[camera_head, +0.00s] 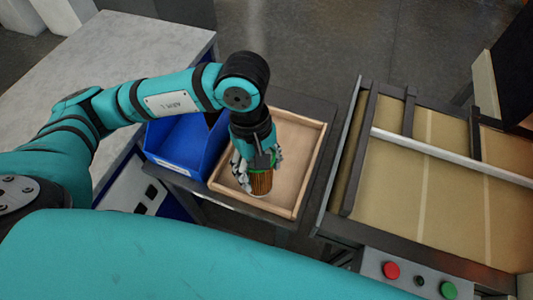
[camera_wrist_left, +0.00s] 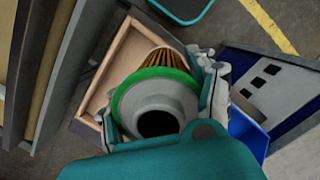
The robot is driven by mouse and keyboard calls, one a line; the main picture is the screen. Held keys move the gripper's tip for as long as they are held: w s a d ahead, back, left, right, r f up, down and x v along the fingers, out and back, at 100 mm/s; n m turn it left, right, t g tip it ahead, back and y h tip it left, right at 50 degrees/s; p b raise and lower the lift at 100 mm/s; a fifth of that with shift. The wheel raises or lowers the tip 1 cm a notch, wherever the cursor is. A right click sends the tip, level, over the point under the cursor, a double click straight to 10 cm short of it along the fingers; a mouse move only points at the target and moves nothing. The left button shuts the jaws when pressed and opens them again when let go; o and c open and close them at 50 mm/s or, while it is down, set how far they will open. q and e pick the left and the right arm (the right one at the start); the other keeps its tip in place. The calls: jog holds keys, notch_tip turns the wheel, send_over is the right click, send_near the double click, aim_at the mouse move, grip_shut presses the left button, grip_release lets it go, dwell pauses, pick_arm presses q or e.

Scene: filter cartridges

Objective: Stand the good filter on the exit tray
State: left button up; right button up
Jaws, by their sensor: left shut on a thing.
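The filter (camera_head: 261,183) has brown pleats, a green ring and a pale grey end cap with a dark round hole. My left gripper (camera_head: 258,164) is shut on it and holds it over the wooden exit tray (camera_head: 310,165). In the left wrist view the filter (camera_wrist_left: 156,100) fills the middle, its holed cap facing the camera, with the left gripper's fingers (camera_wrist_left: 160,95) on both sides. The tray's wooden rim (camera_wrist_left: 96,88) shows behind it. Whether the filter's lower end touches the tray floor I cannot tell. My right gripper is not in view.
A blue bin (camera_head: 188,145) stands directly left of the tray. A conveyor (camera_head: 400,180) with dark rails lies to the right, with a red button (camera_head: 391,270) and a green button (camera_head: 448,290) at its front. The tray's right part is empty.

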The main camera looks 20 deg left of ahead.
pick_arm(q)
jog(key=s+d+f+n+t+b, duration=0.1)
jog(key=s+d+f+n+b, duration=0.2)
jog(key=n, duration=0.4)
jog(key=shift+w+a+f+p, duration=0.75)
jog(key=shift+w+p, duration=0.35)
jog(key=shift+w, duration=1.5)
jog(key=shift+w+a+f+p, duration=0.7)
jog(key=shift+w+p, duration=0.35)
jog(key=shift+w, duration=1.6)
jog(key=shift+w+a+f+p, duration=0.7)
jog(key=shift+w+p, duration=0.4)
jog(key=shift+w, duration=1.5)
jog(key=shift+d+f, duration=0.1)
jog(key=shift+f, duration=0.35)
jog(key=o, duration=1.2)
jog(key=shift+o, duration=0.2)
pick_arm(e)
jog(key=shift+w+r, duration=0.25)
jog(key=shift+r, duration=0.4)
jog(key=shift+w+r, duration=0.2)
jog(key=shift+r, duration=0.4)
